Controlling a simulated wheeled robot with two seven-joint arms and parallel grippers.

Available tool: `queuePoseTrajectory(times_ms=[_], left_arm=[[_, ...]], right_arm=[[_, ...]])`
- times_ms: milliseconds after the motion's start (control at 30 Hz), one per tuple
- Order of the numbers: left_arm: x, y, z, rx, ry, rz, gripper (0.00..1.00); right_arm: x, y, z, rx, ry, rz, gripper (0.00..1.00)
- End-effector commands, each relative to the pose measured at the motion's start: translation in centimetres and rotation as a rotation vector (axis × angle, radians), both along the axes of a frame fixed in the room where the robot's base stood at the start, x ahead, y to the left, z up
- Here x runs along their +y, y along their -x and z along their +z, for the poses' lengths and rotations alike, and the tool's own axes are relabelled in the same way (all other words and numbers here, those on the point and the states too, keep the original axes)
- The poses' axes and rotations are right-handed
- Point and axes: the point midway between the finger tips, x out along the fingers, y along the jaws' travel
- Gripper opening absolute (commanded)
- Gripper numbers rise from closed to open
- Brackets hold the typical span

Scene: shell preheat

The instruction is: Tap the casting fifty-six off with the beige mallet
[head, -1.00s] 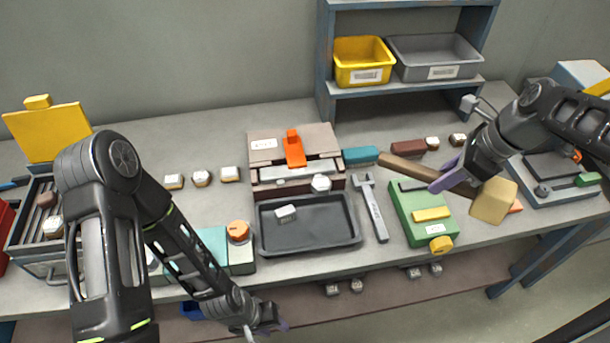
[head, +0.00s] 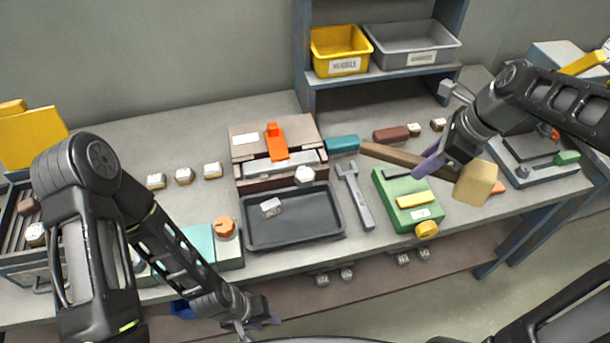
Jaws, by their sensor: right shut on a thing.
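The beige mallet has a beige block head (head: 475,182) and a brown handle. My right gripper (head: 436,164) is shut on its handle and holds it over the right of the bench, near the green box. A small white-topped casting (head: 304,175) sits at the front right of the brown press with the orange lever (head: 276,143). Another pale piece (head: 270,206) lies in the black tray (head: 296,242). I cannot read which one is marked fifty-six. My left gripper (head: 258,322) is low at the bench's front edge, apart from these things; its jaws are unclear.
A wrench (head: 356,196) lies between the tray and the green box (head: 391,190). Several small castings (head: 184,176) stand left of the press. A shelf with a yellow bin (head: 340,50) and a grey bin (head: 410,45) stands behind.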

Motion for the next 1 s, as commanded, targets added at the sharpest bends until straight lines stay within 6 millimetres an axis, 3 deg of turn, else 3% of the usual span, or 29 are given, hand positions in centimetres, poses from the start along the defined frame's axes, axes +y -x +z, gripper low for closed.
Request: queuePoseTrajectory(times_ms=[233, 367, 467, 800, 1000], left_arm=[[0.0, 0.0, 0.0, 0.0, 0.0, 0.0, 0.36], [0.0, 0.0, -0.3, -0.001, 0.001, 0.0, 0.36], [-0.1, 0.0, -0.8, -0.003, 0.002, 0.0, 0.36], [-0.3, -0.2, -2.5, -0.01, 0.006, -0.002, 0.36], [-0.3, -0.2, -2.5, -0.012, 0.007, -0.002, 0.36]], right_arm=[[0.0, -0.1, 0.0, -0.001, 0.001, 0.008, 0.0], [0.6, -0.4, -1.0, 0.002, -0.001, 0.091, 0.0], [1.6, -0.9, -2.6, 0.004, -0.001, 0.246, 0.0], [7.0, -2.4, -10.4, 0.002, -0.002, 1.056, 0.0], [7.7, -2.5, -11.5, 0.0, 0.0, 1.203, 0.0]])
